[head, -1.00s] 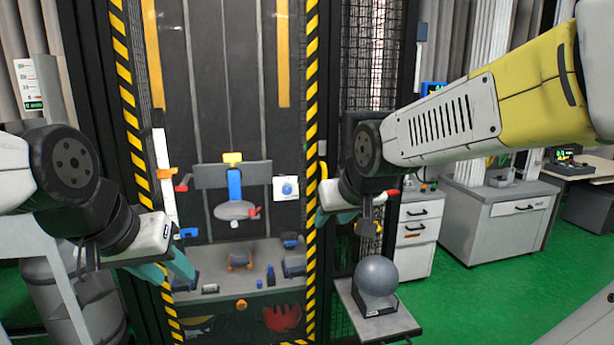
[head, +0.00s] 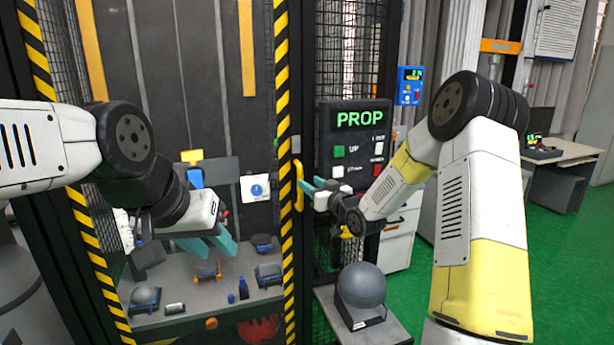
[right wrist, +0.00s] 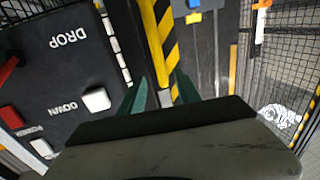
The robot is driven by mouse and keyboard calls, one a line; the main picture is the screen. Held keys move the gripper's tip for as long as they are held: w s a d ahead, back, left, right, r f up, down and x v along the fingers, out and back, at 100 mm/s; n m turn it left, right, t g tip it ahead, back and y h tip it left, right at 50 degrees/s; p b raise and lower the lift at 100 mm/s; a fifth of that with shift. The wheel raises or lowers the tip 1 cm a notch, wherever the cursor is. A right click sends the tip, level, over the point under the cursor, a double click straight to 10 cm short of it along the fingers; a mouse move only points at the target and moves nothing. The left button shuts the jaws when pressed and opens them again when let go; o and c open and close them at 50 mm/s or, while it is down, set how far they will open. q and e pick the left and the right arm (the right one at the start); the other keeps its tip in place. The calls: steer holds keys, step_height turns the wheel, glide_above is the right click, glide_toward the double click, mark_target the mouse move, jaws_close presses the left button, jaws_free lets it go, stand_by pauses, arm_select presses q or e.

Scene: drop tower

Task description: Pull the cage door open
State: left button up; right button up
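The cage door (head: 282,120) is a tall panel with a yellow-and-black striped edge, and it looks shut. Its yellow upright handle (head: 299,186) is on the right edge. My right gripper (head: 311,188) is open at the handle, fingertips just right of it. In the right wrist view the yellow handle (right wrist: 153,45) runs toward the gap between the teal fingers (right wrist: 160,92); contact cannot be told. My left gripper (head: 210,245) hangs in front of the door's lower part, fingers apart and empty.
A black control panel (head: 354,145) with green lettering and buttons stands right of the handle, close behind my right gripper. A grey ball (head: 362,285) rests on a shelf (head: 385,334) below. Several small items lie on the bench inside. Green floor (head: 565,260) is clear at right.

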mark_target(302, 178)
steer(key=x, duration=0.7)
steer(key=shift+a, duration=0.15)
steer(key=shift+c, duration=0.4)
jaws_close()
steer(key=shift+f, duration=0.1)
stand_by(0.8)
